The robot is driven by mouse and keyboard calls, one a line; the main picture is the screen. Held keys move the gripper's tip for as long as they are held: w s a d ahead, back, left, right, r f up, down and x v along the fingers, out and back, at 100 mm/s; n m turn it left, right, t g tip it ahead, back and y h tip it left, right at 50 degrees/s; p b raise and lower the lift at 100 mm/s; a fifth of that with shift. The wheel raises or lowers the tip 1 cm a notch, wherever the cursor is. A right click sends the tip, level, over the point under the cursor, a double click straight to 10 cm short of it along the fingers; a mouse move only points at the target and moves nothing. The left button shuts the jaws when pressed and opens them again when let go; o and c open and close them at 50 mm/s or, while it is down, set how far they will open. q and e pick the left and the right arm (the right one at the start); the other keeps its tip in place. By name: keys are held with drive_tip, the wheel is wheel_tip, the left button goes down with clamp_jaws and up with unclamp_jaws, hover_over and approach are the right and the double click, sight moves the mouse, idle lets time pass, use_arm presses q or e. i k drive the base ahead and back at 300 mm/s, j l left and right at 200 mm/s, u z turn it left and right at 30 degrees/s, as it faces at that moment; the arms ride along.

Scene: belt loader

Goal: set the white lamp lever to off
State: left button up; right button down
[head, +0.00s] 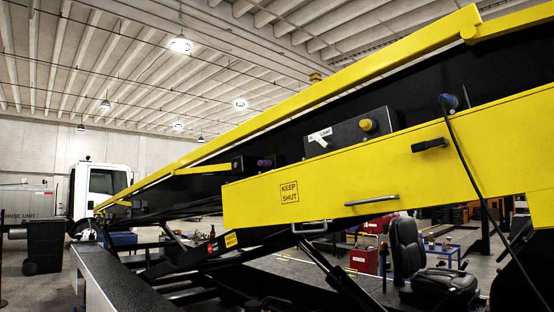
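A white lever (318,137) sits at the left end of a black control box (345,134), on the dark side of the loader above the yellow panel. A small white label (326,131) is beside it, its text too small to read surely. The lever lies slanted; I cannot tell which setting it marks. A round yellow knob (368,125) is on the right part of the same box. Neither of my grippers is in view.
A yellow panel (400,169) marked KEEP SHUT has a black handle (430,145) and a grey bar (371,200). A purple knob (264,163) and a blue knob (449,101) flank the box. A black cable hangs at right, near a black seat (415,254).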

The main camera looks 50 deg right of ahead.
sight(316, 137)
drive_tip(key=i+j+z, duration=0.1)
drive_tip(key=i, duration=1.35)
drive_tip(key=i+z, duration=0.45)
drive_tip(key=i, duration=0.3)
drive_tip(key=i+j+z, duration=0.15)
drive_tip(key=i+z, duration=0.3)
drive_tip(key=i, duration=0.3)
drive_tip(key=z, duration=2.25)
